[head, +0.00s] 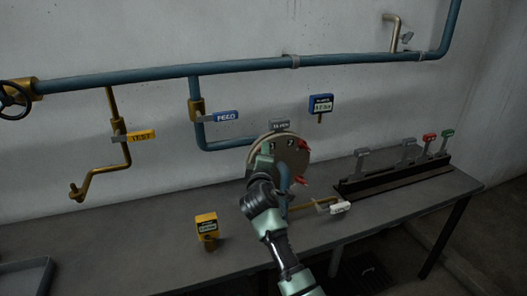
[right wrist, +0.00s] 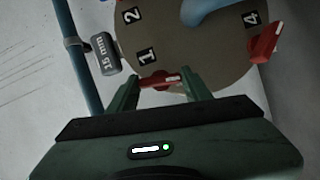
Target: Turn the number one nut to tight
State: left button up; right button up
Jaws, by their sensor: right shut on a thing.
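The round beige flange plate (head: 293,148) stands upright at the end of the blue pipe, with red nuts on it. In the right wrist view the plate (right wrist: 200,60) shows the labels 1, 2 and 4. The number one nut (right wrist: 160,81), red with a white stripe, sits beside the label 1. My right gripper (right wrist: 160,86) is shut on it, one finger on each side. Another red nut (right wrist: 265,43) is beside the label 4. In the head view my right arm hides the plate's left part and the held nut. My left gripper is not in view.
A grey "15 mm" tag (right wrist: 105,53) hangs close by the plate. A yellow box (head: 206,226) stands on the bench, left of my arm. A brass pipe with a white tag (head: 340,208) lies to the right. A rack of coloured handles (head: 400,175) is further right.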

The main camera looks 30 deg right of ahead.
jog(key=shift+m+g+y+p, duration=0.4)
jog(key=shift+m+y+p, duration=0.4)
jog(key=shift+m+p, duration=0.8)
jog(key=o, duration=1.4)
jog(key=shift+c, duration=0.2)
jog(key=b+v, duration=0.1)
jog(key=v, duration=0.6)
jog(key=shift+s+a+b, duration=0.2)
jog(key=shift+s+b, duration=0.15)
jog(key=shift+b, duration=0.05)
